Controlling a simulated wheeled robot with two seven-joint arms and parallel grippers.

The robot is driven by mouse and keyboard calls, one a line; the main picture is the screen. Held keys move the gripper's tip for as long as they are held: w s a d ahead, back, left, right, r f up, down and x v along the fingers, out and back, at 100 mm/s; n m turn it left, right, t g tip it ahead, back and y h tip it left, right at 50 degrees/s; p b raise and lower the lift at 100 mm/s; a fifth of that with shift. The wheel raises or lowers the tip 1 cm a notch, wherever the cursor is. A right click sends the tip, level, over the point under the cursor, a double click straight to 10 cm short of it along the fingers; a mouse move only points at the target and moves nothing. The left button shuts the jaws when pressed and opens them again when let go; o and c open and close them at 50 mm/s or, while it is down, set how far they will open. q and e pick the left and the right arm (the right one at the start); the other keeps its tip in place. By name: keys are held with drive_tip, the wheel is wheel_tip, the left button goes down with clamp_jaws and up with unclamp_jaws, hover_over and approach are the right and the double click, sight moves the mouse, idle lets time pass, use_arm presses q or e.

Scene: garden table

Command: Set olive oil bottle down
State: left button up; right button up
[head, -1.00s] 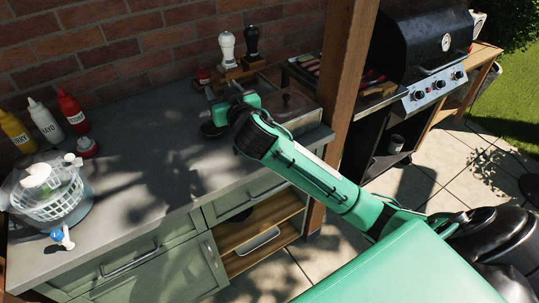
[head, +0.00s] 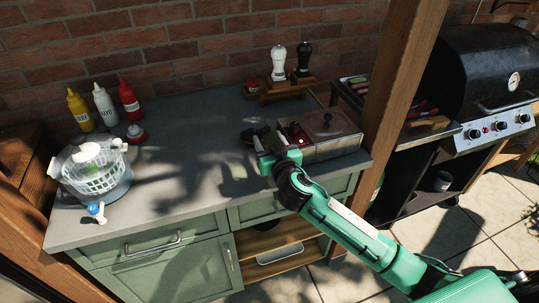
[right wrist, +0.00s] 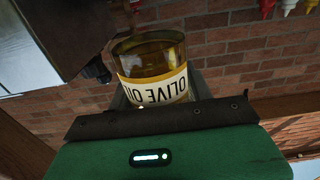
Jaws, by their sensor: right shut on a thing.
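The olive oil bottle (right wrist: 155,62) shows in the right wrist view, with golden oil, clear glass and a cream label. It appears upside down in that picture, its base toward the top. My right gripper (head: 266,150) is shut on it, low over the grey counter (head: 190,170) beside the metal box. In the head view the bottle is mostly hidden by the gripper and hard to make out. I cannot tell whether its base touches the counter. My left gripper is not in view.
The lidded metal box (head: 340,146) stands right of the gripper. Shakers (head: 279,62) on a wooden stand are behind. Sauce bottles (head: 104,106) and a salad spinner (head: 92,172) stand left. The counter's middle is clear.

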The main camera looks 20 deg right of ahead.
drive_tip(key=shift+f, duration=0.65)
wheel_tip(320, 180, down, 4)
drive_tip(key=shift+f, duration=0.1)
drive_tip(key=shift+f, duration=0.1)
drive_tip(key=shift+f+b, duration=0.1)
drive_tip(key=shift+b, duration=0.2)
drive_tip(key=o, duration=1.1)
drive_tip(key=shift+o, duration=0.2)
